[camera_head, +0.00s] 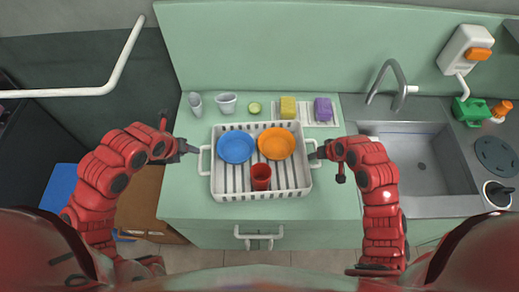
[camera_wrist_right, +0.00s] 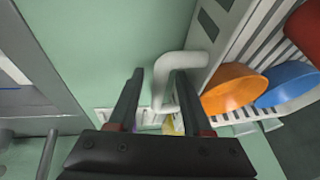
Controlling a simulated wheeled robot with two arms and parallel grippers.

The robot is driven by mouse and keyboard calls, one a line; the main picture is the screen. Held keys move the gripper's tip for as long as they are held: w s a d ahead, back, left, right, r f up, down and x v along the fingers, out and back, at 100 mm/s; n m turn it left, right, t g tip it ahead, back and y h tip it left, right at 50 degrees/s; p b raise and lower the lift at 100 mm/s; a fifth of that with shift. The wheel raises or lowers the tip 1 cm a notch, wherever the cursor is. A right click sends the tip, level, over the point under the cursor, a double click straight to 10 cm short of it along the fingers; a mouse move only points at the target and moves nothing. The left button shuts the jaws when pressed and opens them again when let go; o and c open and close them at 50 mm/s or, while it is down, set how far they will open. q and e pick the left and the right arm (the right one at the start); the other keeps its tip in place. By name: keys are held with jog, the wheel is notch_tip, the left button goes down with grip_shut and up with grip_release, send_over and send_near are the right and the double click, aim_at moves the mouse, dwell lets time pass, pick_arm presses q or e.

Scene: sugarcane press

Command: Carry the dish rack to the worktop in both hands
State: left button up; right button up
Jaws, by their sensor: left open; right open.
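The white dish rack (camera_head: 232,196) stands on the pale green worktop (camera_head: 340,205). It holds a blue bowl (camera_head: 236,147), an orange bowl (camera_head: 277,143) and a red cup (camera_head: 261,177). My left gripper (camera_head: 195,150) is open beside the rack's left handle (camera_head: 202,163); whether they touch is unclear. My right gripper (camera_head: 317,153) is open at the right handle. In the right wrist view, the white handle (camera_wrist_right: 160,88) shows between the open fingers of my right gripper (camera_wrist_right: 158,75), with the rack wall (camera_wrist_right: 232,25) beyond. Neither gripper is closed on a handle.
Behind the rack are a glass (camera_head: 195,104), a clear cup (camera_head: 225,104), a green round item (camera_head: 255,108), a yellow block (camera_head: 288,107) and a purple block (camera_head: 323,109). A sink (camera_head: 425,165) with a tap (camera_head: 390,80) is at right. Worktop in front of the rack is clear.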

jog(key=shift+r, duration=0.1)
jog(key=shift+s+d+r, duration=0.1)
jog(key=shift+r, duration=0.2)
pick_arm(q)
jog(key=shift+s+r, duration=0.15)
jog(key=shift+r, duration=0.1)
pick_arm(e)
jog(key=v, duration=1.1)
jog(key=shift+r, duration=0.1)
pick_arm(q)
jog(key=p+v, duration=0.6)
jog(key=v, duration=0.1)
jog(key=shift+r, duration=0.2)
pick_arm(e)
notch_tip(320, 180, up, 6)
pick_arm(q)
jog(key=shift+s, duration=0.15)
